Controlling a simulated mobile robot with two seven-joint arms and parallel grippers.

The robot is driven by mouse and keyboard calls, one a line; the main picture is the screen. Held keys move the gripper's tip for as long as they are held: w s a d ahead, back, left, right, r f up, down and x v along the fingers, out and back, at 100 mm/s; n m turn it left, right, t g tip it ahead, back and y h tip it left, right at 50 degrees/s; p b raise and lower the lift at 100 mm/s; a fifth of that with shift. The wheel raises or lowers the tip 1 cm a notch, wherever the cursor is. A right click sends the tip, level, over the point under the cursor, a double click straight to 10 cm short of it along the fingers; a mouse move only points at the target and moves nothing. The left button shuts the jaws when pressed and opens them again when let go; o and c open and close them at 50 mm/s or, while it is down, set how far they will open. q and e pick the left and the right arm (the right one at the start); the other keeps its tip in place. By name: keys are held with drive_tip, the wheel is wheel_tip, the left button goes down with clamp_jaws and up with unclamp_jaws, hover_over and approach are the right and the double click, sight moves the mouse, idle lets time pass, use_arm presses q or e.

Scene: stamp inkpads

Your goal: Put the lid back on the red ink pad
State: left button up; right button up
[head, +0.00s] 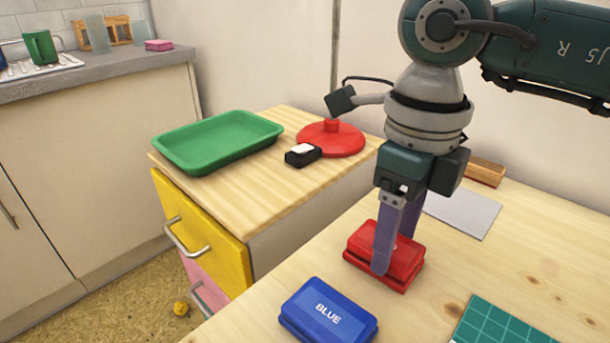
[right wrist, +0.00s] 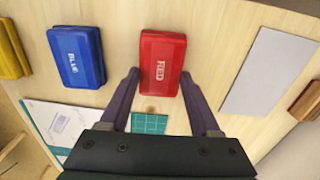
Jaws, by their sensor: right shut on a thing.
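The red ink pad (head: 396,285) lies on the wooden table, with its red lid (head: 362,241) on top of it. The lid's white RED label (right wrist: 161,71) faces up in the right wrist view. The lid looks roughly lined up with the pad; whether it is fully seated I cannot tell. My right gripper (head: 394,256) points down, its purple fingers on either side of the lid, shut on it. In the right wrist view the fingertips (right wrist: 160,76) flank the lid's near part. My left gripper is not in view.
A closed blue ink pad (head: 328,312) lies in front, and a yellow one (right wrist: 12,50) beyond it. A green mat (head: 498,325) and a grey sheet (head: 463,213) lie nearby. A side cabinet holds a green tray (head: 175,160) and a round red lid (head: 345,139).

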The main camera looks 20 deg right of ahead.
drive_tip(key=shift+f, duration=0.15)
idle(0.5)
drive_tip(key=o, duration=1.4)
drive_tip(key=shift+r+p, duration=1.45)
drive_tip(key=shift+r, duration=0.35)
drive_tip(key=shift+r+p, duration=1.5)
drive_tip(key=shift+r, duration=0.25)
